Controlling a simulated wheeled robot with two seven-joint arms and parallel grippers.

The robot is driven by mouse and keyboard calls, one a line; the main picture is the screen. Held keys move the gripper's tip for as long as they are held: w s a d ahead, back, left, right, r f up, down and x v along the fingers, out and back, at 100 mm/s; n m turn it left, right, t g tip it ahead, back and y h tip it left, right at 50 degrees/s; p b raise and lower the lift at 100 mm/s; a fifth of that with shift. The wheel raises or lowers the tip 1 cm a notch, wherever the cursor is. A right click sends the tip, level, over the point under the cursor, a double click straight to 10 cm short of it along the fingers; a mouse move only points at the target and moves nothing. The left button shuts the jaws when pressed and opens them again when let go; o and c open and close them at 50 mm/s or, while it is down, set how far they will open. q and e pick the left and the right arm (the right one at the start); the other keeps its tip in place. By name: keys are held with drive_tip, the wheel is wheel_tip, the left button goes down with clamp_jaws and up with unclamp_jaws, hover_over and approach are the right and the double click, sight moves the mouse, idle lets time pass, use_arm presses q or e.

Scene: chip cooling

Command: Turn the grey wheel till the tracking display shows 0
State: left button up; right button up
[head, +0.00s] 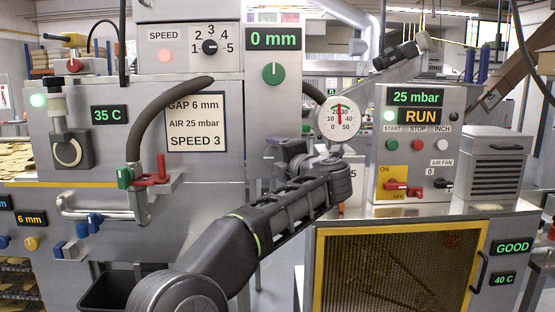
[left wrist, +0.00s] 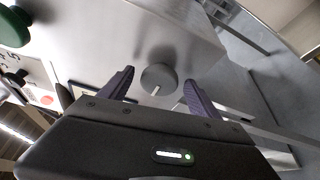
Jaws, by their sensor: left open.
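The grey wheel (left wrist: 160,79) is a small round knob with a pale mark, on a metal panel in the left wrist view. My left gripper (left wrist: 157,88) is open, with one finger on each side of the wheel. I cannot tell whether either finger touches it. In the head view my left gripper (head: 289,155) is at the panel below the green knob, and the wheel is hidden there. A display (head: 273,39) above the green knob reads 0 mm in green; I see no tracking label on it. My right gripper is out of view.
The green knob (head: 273,74) is above my left gripper. A round dial gauge (head: 339,119) stands close to my left wrist. A control box (head: 418,145) with buttons and a red switch is to the right. A curved grey hose (head: 160,118) is to the left.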

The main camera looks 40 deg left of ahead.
use_arm(q)
drive_tip(key=b+v, duration=0.2)
drive_tip(key=v, duration=0.5)
drive_tip(key=shift+s+d, duration=0.2)
drive_tip(key=shift+d, duration=0.15)
idle(0.5)
